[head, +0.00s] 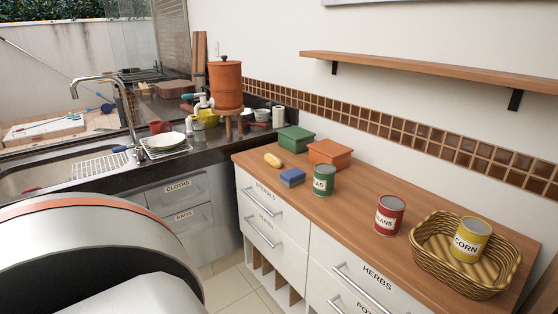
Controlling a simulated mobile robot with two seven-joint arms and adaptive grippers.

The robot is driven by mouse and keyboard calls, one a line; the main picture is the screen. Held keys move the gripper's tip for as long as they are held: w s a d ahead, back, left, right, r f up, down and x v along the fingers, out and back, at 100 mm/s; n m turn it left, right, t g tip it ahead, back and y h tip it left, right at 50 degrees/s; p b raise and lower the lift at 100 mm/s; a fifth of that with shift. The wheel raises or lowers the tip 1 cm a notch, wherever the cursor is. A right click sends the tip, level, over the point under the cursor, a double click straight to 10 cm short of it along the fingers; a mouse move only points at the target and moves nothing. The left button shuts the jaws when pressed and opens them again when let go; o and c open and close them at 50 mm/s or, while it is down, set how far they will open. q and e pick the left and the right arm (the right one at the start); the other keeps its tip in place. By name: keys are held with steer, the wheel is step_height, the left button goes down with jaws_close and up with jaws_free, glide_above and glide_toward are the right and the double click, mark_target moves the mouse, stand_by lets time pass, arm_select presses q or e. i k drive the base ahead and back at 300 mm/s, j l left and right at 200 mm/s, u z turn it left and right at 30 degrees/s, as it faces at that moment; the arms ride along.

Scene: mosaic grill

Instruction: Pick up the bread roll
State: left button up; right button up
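The bread roll (272,160) looks like a small, oblong, yellow-tan piece. It lies on the wooden counter top (345,215), near its far left end. It is left of the green box and behind the blue block. Nothing covers it. Neither of my grippers is in view. A large white and grey part of my own arm fills the lower left corner and hides what is behind it.
Near the roll are a blue block (292,177), a green can (324,180), a green box (296,139) and an orange box (330,153). A red can (389,215) and a wicker basket (425,258) with a yellow can (471,240) stand right. A shelf (430,69) hangs above.

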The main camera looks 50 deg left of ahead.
mark_target(272, 159)
steer(key=u, duration=1.65)
steer(key=i+j+z, duration=0.1)
steer(key=z, duration=0.3)
steer(key=i+j+z, duration=0.1)
steer(key=z, duration=0.25)
steer(key=j+z, duration=0.25)
steer(key=z, duration=0.15)
steer(key=i+j+z, duration=0.2)
steer(key=j, duration=0.25)
steer(key=j+z, duration=0.2)
steer(key=j, duration=0.3)
steer(key=j+z, duration=0.15)
steer(key=j, duration=0.8)
steer(key=k, duration=0.05)
